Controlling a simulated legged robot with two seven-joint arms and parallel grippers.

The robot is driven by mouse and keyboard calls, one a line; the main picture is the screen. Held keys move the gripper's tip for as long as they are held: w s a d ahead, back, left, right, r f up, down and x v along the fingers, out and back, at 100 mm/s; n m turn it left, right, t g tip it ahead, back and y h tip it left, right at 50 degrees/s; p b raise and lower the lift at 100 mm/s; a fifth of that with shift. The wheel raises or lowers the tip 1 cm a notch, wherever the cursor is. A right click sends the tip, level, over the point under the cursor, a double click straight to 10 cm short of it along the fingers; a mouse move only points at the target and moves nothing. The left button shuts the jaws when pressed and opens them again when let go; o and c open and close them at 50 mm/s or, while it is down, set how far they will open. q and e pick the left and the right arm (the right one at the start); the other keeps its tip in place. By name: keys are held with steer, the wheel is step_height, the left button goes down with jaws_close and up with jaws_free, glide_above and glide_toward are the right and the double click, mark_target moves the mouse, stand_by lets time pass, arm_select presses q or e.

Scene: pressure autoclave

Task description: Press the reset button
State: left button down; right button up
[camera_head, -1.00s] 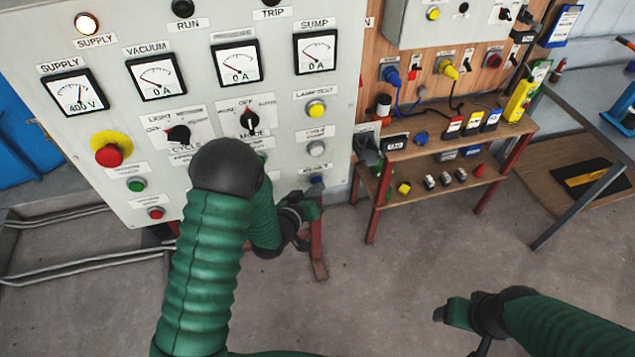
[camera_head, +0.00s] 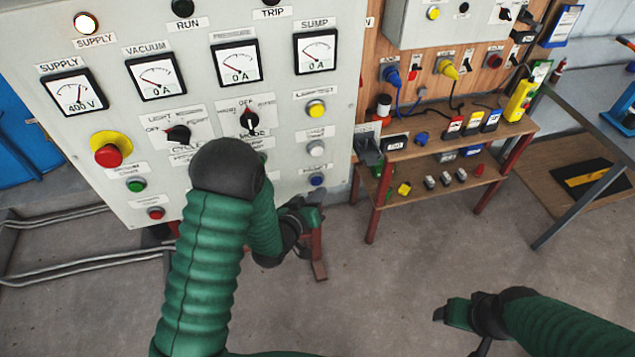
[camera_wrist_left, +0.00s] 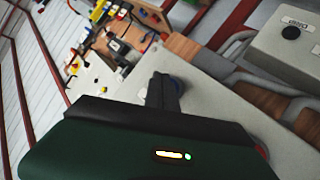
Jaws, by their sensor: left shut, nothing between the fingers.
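The blue button (camera_head: 317,180) is at the lower right of the grey control panel (camera_head: 345,60), under a small label too blurred to read surely. My left gripper (camera_head: 316,197) is just below it in the head view, shut and empty, with a small gap in the picture between its tip and the button. In the left wrist view, the dark shut fingers (camera_wrist_left: 163,92) point at the panel, and the blue button (camera_wrist_left: 178,86) shows partly behind them. My right gripper (camera_head: 444,313) hangs over the floor at the lower right; its fingers are too small to judge.
A white button (camera_head: 316,149) and yellow lamp-test button (camera_head: 316,108) sit above the blue one. A red emergency button (camera_head: 108,155) is at the panel's left. A wooden shelf (camera_head: 450,143) with plugs and boxes stands right of the panel. The floor between is clear.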

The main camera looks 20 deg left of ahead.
arm_select(q)
steer(key=s+d, duration=0.1)
steer(key=s, duration=0.1)
steer(key=s+d, duration=0.1)
steer(key=s, duration=0.1)
steer(key=shift+d, duration=0.4)
steer(key=shift+a+r, duration=0.1)
stand_by(0.4)
